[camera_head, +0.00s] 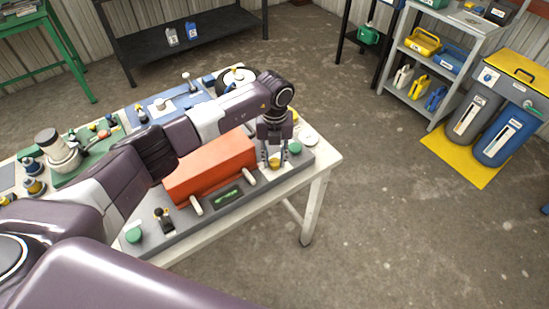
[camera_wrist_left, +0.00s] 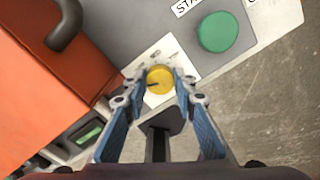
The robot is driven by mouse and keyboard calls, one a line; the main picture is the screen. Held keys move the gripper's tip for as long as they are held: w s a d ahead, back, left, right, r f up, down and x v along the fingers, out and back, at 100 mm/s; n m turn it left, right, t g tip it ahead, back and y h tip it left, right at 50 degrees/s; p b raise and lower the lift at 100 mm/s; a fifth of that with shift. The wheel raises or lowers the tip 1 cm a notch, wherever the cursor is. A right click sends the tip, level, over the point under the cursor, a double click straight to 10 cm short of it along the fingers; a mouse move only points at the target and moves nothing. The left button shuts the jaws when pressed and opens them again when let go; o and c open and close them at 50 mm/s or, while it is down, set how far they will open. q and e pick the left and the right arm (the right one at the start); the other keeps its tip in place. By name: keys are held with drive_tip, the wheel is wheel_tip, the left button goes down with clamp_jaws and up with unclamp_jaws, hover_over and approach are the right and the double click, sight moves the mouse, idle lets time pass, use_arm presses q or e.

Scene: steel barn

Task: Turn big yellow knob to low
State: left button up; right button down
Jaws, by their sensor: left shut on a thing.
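The big yellow knob (camera_wrist_left: 159,80) sits on a white label plate (camera_wrist_left: 171,58) on the grey panel. It has a dark pointer mark on its left side; the plate's lettering is too small to read. In the head view the yellow knob (camera_head: 275,163) shows below my left gripper (camera_head: 275,158), near the right end of the panel. My left gripper (camera_wrist_left: 160,90) has its two blue-padded fingers on either side of the knob, closed on it. My right gripper is not in view.
A green button (camera_wrist_left: 218,32) lies just beyond the knob, and an orange box (camera_head: 212,167) stands left of it. A small green display (camera_head: 228,195) is in front. The table's right edge (camera_head: 331,160) is close; open floor lies beyond.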

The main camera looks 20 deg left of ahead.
use_arm(q)
drive_tip(key=shift+c, duration=1.1)
drive_tip(key=shift+f+m+b, duration=0.15)
drive_tip(key=shift+m+b, duration=0.75)
drive_tip(key=shift+b, duration=0.15)
drive_tip(key=shift+m+b, duration=1.2)
drive_tip(key=shift+b, duration=0.05)
drive_tip(key=m+b, duration=0.2)
drive_tip(key=shift+m+b, duration=0.35)
drive_tip(key=shift+m, duration=0.05)
drive_tip(key=shift+r+m+b, duration=0.2)
drive_tip(key=shift+m+b, duration=0.45)
drive_tip(key=shift+m, duration=0.25)
drive_tip(key=o, duration=1.2)
drive_tip(key=shift+c, duration=0.2)
